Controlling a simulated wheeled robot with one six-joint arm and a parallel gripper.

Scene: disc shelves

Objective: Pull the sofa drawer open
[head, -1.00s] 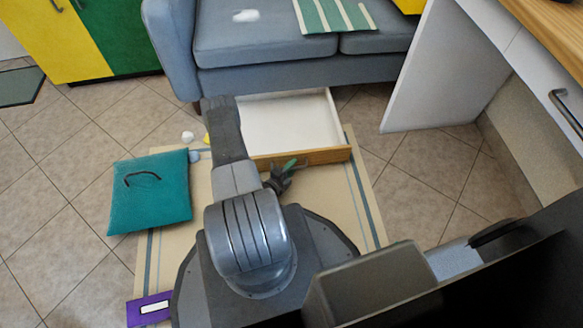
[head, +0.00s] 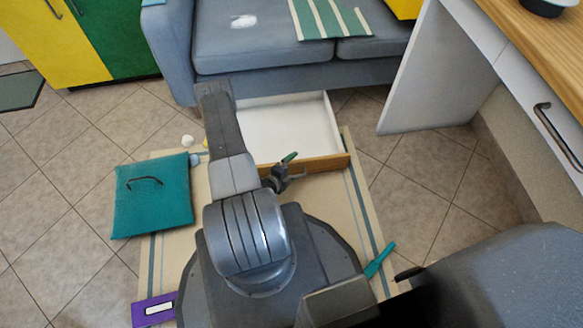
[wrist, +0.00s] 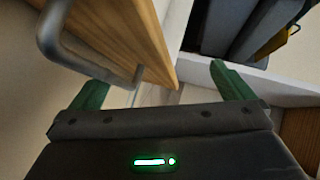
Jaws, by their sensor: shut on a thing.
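The sofa drawer (head: 290,127) is pulled out below the grey-blue sofa (head: 270,78). Its white inside looks empty in the head view, and its front (head: 325,162) is a wooden board. My gripper (head: 286,165) is at the middle of this front. In the wrist view its green fingertips (wrist: 160,88) stand apart on either side of the wooden front (wrist: 150,45), one on the drawer's inner side. The grey metal handle (wrist: 85,58) shows beside the outer finger. My gripper is shut on the drawer front; the exact contact is partly hidden.
A teal cushion (head: 152,205) lies on the floor at left. A beige mat (head: 355,200) lies under the drawer and me. A white desk panel (head: 415,75) stands at right. A purple item (head: 153,311) and a teal item (head: 380,260) lie near my base.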

